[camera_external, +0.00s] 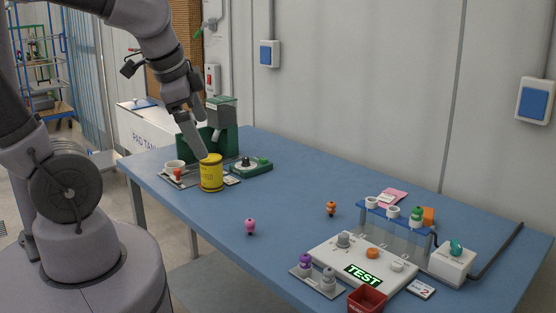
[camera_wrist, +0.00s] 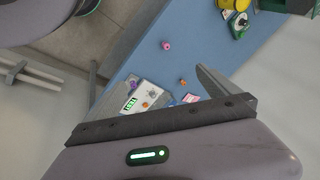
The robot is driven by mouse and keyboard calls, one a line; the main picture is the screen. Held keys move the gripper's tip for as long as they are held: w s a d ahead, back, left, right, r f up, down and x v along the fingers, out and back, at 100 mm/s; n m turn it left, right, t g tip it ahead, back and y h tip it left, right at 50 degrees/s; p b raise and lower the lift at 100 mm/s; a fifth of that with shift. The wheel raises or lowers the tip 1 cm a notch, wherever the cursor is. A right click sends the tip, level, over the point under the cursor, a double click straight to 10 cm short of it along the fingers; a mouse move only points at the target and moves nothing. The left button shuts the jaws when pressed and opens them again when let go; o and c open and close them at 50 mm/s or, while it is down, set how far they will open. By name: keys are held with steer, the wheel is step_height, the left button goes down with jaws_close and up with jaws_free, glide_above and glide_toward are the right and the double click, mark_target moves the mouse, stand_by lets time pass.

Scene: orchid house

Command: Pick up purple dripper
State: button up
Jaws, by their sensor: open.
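The purple dripper (camera_external: 305,261) stands in a small grey tray (camera_external: 318,290) at the near edge of the blue table, beside grey fittings. It appears as a tiny purple spot in the wrist view (camera_wrist: 132,84). My gripper (camera_external: 200,153) is at the far left part of the table, by the yellow can and well away from the purple dripper. In the wrist view my gripper (camera_wrist: 160,75) has its fingers spread wide with nothing held between them.
A pink dripper (camera_external: 250,226) and an orange dripper (camera_external: 331,208) stand on the open blue table (camera_external: 270,180). A yellow can (camera_external: 211,174) stands at left. A white TEST panel (camera_external: 338,257), a red bin (camera_external: 367,299) and a tube rack (camera_external: 393,211) crowd the right end.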

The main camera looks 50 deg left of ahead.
steer(key=s, duration=0.1)
steer(key=s+a+f+n, duration=0.1)
steer(key=s+a+n+t+b, duration=0.1)
steer(key=s, duration=0.1)
steer(key=shift+f+y, duration=0.25)
steer(key=shift+y, duration=0.15)
steer(key=shift+c, duration=0.9)
steer(key=shift+s+a+n, duration=0.2)
steer(key=shift+s+n, duration=0.05)
steer(key=shift+n, duration=0.05)
steer(key=c, duration=0.4)
steer(key=shift+w+r, duration=0.1)
steer(key=c, duration=0.5)
